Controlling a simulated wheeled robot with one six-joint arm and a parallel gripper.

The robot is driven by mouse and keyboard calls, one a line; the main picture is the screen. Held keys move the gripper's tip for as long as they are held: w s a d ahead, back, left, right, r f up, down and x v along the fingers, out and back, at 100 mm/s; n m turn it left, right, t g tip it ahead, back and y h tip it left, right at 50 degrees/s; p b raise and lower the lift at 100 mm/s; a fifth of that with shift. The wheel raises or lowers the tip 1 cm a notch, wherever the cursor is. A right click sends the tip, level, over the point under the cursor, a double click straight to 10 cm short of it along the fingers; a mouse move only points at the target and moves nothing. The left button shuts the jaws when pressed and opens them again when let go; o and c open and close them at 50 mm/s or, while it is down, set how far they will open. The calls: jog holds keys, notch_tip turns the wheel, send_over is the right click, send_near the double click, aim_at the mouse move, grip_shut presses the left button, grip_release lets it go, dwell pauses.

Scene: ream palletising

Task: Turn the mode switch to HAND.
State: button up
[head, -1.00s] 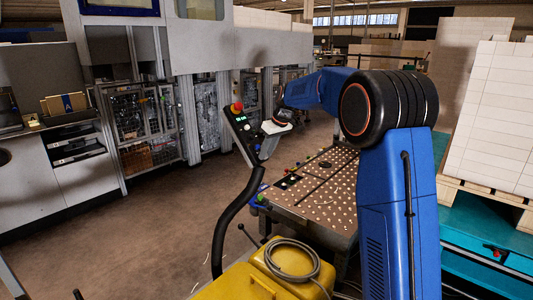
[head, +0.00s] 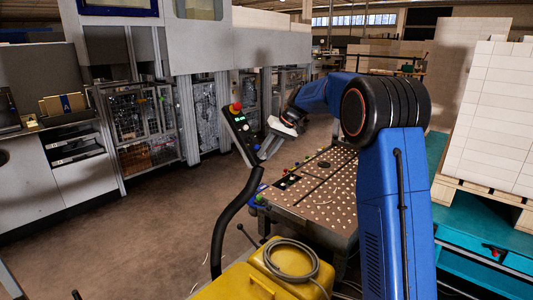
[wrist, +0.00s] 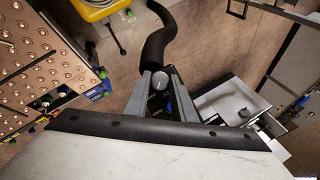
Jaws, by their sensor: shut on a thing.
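The dark control panel (head: 241,131) stands at the top of a curved black post in the head view, with a red button on top and lit green displays. My gripper (head: 262,150) is at the lower right part of its face. In the wrist view a round grey knob (wrist: 160,83), which appears to be the mode switch, sits between the two grey fingertips of my gripper (wrist: 159,79). The fingers are shut on it. The switch's pointer and the HAND marking cannot be read, and in the head view my gripper hides the switch.
A table with a studded top (head: 318,185) stands right of the panel, below my arm. A yellow case (head: 290,268) with a coiled hose is in front. Stacked reams on a pallet (head: 492,115) are at the right. Open floor (head: 150,225) lies left.

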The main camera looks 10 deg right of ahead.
dwell(0.3)
jog(key=o, duration=1.1)
jog(key=shift+c, duration=0.2)
jog(key=v, duration=1.7)
jog(key=shift+r, duration=0.2)
jog(key=shift+d, duration=0.1)
jog(key=shift+s, duration=0.1)
